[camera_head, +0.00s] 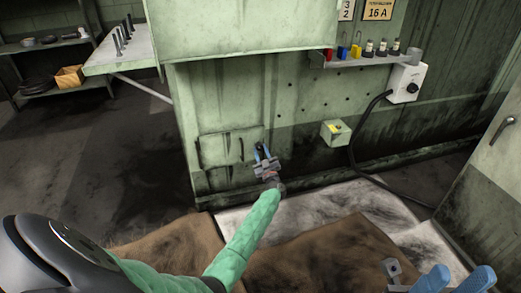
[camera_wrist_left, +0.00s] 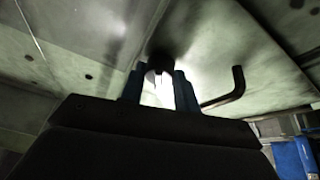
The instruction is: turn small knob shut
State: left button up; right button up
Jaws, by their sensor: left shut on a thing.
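My left gripper (camera_head: 264,156) reaches the low hatch (camera_head: 222,149) on the green machine's front. The knob's turn position cannot be read. A dark smudge spreads on the panel just beyond the fingertips. My right gripper (camera_head: 455,282) is at the bottom right of the head view, with its blue fingers apart and nothing seen between them.
A dark bent handle (camera_wrist_left: 228,90) sits right of the fingers. A small green box with a yellow top (camera_head: 335,131) and a white switch box (camera_head: 407,83) with a black cable are to the right. A shelf (camera_head: 365,61) holds padlocks. Brown mats (camera_head: 320,255) cover the floor.

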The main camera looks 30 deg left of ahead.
pick_arm(q)
jog(key=n+g, duration=0.2)
jog(key=n, duration=0.2)
jog(key=n+g+p, duration=0.1)
jog(key=n+g, duration=0.1)
jog(key=n, duration=0.3)
jog(key=n+g+y, duration=0.1)
jog(key=n+g, duration=0.1)
jog(key=n, duration=0.2)
jog(key=shift+w+d+r+n+p, duration=0.25)
jog(key=shift+w+r+n+p, duration=0.05)
jog(key=shift+n+g+h+p, duration=0.35)
jog(key=shift+n+g, duration=0.45)
jog(key=shift+n, duration=0.8)
jog(key=o, duration=1)
jog(key=shift+c, duration=0.2)
